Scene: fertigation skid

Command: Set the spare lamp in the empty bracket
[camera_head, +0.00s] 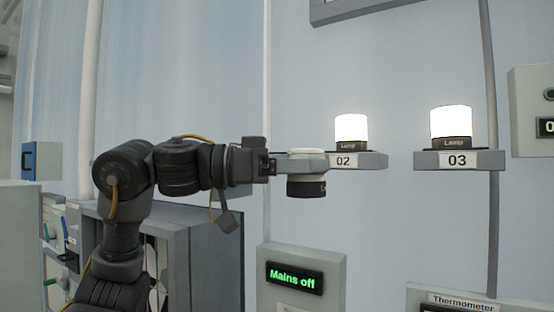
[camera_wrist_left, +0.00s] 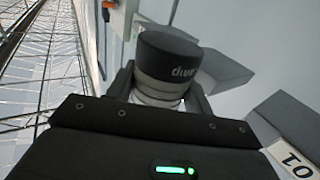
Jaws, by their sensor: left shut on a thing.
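My left gripper (camera_head: 308,165) is shut on the spare lamp, which has a pale unlit top and a black base (camera_head: 306,187). The lamp hangs upright in the air, in front of and left of bracket 02 (camera_head: 372,161). In the left wrist view the picture is turned over, and the lamp's black lettered base (camera_wrist_left: 170,58) sticks up beyond the fingers. Bracket 01 (camera_wrist_left: 268,125) shows at the right edge there, partly cut off; its top is hidden. In the head view a grey edge behind my gripper may be this bracket. My right gripper is out of view.
Lit lamps stand on bracket 02 (camera_head: 351,128) and on bracket 03 (camera_head: 452,122). Below, a box display (camera_head: 295,278) reads "Mains off". A grey cabinet (camera_head: 200,265) stands below my left arm. Vertical pipes run along the wall.

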